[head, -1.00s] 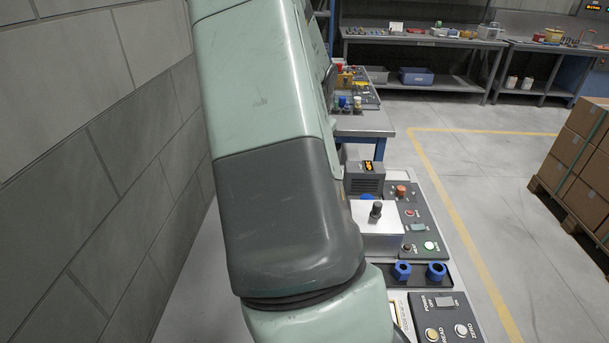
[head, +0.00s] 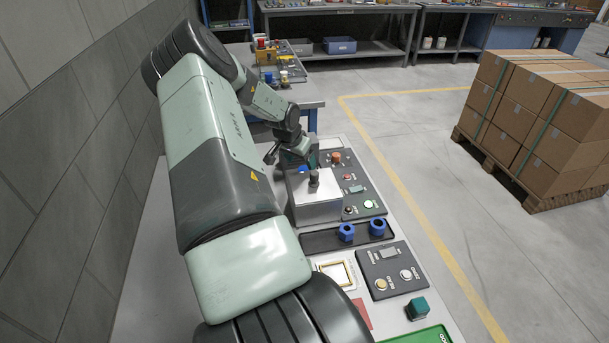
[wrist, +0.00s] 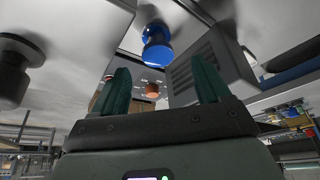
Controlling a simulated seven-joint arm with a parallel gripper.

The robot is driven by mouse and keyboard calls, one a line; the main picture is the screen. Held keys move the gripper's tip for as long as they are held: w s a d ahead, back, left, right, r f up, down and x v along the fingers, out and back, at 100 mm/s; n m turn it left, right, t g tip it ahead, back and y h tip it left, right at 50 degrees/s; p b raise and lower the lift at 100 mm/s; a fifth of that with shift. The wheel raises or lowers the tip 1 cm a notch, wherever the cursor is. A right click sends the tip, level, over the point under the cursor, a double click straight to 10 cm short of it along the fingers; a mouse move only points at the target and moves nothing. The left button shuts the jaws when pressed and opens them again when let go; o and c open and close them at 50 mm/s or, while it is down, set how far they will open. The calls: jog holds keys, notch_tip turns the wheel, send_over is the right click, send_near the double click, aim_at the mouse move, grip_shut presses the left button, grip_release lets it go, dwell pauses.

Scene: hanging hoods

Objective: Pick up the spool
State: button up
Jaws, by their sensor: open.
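A blue flanged piece that looks like the spool (wrist: 157,45) stands between a grey vented box and a pale metal surface in the wrist view. In the head view only a small blue patch of it (head: 303,169) shows, just behind the silver metal box. My gripper (wrist: 160,85) is open, its two dark teal fingers apart with nothing between them. The blue piece appears beyond the fingertips, roughly in line with the gap. In the head view my gripper (head: 308,160) is small and partly hidden at the far end of my arm.
The silver box (head: 318,208) with a black knob (head: 313,179) stands close in front. A button panel (head: 357,187) lies to its right. A dark tray (head: 322,241) holds two blue pieces (head: 346,232) (head: 377,227). A wall runs along the left; boxes on a pallet (head: 540,125) stand right.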

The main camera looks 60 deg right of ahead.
aim_at(305, 169)
jog(key=x, duration=0.4)
jog(key=shift+s+f, duration=0.15)
jog(key=shift+c, duration=0.4)
